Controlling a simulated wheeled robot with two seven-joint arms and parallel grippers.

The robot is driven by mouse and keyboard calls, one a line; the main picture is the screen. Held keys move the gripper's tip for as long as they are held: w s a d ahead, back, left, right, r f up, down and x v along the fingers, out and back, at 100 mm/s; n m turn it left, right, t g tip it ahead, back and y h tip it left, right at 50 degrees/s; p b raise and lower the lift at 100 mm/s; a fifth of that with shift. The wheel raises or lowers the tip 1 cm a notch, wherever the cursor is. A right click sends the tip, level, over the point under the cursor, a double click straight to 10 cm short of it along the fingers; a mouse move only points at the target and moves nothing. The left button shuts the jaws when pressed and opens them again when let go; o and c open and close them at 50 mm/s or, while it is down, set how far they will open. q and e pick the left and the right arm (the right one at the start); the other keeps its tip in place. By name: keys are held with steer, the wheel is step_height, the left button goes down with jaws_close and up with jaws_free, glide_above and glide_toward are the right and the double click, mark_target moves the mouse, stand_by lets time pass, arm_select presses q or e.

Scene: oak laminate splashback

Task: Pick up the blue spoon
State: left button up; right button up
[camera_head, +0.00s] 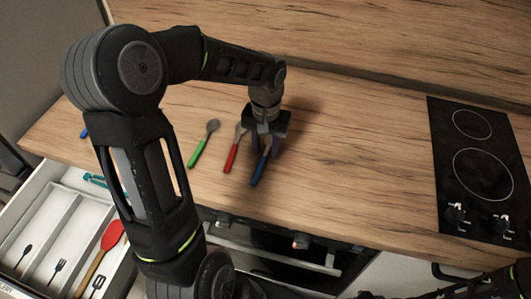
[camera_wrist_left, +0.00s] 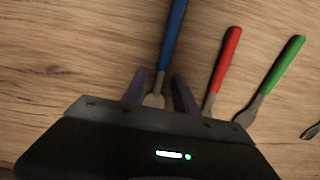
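A blue-handled utensil (camera_head: 261,167) lies on the wooden counter below my left gripper (camera_head: 264,145). In the left wrist view its blue handle (camera_wrist_left: 173,35) points away, and its metal neck lies between my left gripper's two fingers (camera_wrist_left: 160,90). The fingers are open, with a gap on each side of the neck. The gripper body hides part of its head, so I cannot tell whether it is a spoon. Another blue piece (camera_head: 84,132) shows at the counter's left, mostly hidden by my left arm. My right gripper is out of view.
A red-handled utensil (camera_head: 231,158) and a green-handled spoon (camera_head: 198,151) lie just left of the gripper. An open drawer with a white organizer (camera_head: 43,236) holds several utensils, including a red spatula (camera_head: 112,235). A black cooktop (camera_head: 475,165) is at right; counter between is clear.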

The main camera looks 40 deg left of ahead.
arm_select(q)
steer(key=shift+c, duration=0.5)
jaws_close()
